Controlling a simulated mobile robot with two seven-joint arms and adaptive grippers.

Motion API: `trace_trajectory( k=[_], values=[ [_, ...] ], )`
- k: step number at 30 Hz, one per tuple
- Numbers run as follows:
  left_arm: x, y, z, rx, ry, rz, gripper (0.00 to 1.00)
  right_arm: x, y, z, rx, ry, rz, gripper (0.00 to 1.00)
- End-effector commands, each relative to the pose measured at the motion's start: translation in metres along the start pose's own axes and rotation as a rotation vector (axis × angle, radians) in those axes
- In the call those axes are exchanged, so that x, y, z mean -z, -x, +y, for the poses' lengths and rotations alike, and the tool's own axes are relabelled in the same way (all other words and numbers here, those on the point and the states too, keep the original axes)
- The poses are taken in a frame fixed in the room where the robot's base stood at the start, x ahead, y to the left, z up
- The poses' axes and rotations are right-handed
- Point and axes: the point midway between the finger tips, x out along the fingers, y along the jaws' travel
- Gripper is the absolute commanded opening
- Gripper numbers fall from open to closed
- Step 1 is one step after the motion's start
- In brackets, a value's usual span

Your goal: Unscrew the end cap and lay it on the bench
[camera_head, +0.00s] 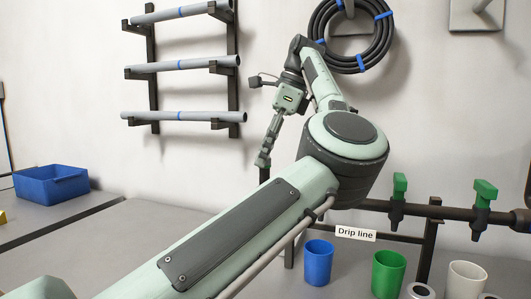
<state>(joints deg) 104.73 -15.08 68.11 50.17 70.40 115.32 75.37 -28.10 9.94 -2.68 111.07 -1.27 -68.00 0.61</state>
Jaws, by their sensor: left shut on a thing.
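My left gripper (263,160) hangs with its fingers pointing down, left of the manifold pipe (408,209). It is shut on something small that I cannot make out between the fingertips. A dark piece shows just below the fingertips; I cannot tell whether it is the end cap or part of the manifold's stand. My own left arm hides the left stretch of the pipe. The grey bench (150,235) has a bare top on the left. My right gripper is not in view.
Two green-handled valves (399,188) (484,195) stand on the pipe. A blue cup (318,262), a green cup (388,273) and a white cup (465,281) stand below, near the "Drip line" label (355,234). A blue bin (51,185) is far left. A pipe rack (182,67) and coiled hose (379,45) hang behind.

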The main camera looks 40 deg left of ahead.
Motion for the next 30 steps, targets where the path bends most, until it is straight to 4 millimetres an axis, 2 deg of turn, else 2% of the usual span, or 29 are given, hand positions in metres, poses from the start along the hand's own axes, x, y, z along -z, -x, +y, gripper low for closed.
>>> trace_trajectory(
  k=[1, 14, 23, 24, 30],
  values=[
    [-0.0073, -0.0018, -0.0018, -0.013, 0.041, -0.002, 0.0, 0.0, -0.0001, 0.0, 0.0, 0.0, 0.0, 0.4],
    [-0.0079, -0.003, -0.0018, -0.038, 0.098, -0.003, 0.0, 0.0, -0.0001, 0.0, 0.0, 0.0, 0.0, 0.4],
    [-0.0059, -0.0033, -0.0016, -0.13, 0.305, 0.004, 0.0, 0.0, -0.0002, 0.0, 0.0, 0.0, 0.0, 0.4],
    [-0.0053, -0.0041, -0.0014, -0.133, 0.315, -0.001, 0.26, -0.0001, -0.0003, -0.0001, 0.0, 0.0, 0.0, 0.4],
    [-0.0044, -0.0034, -0.0008, -0.13, 0.31, -0.003, 0.48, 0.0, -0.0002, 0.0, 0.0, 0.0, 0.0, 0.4]
  ],
)
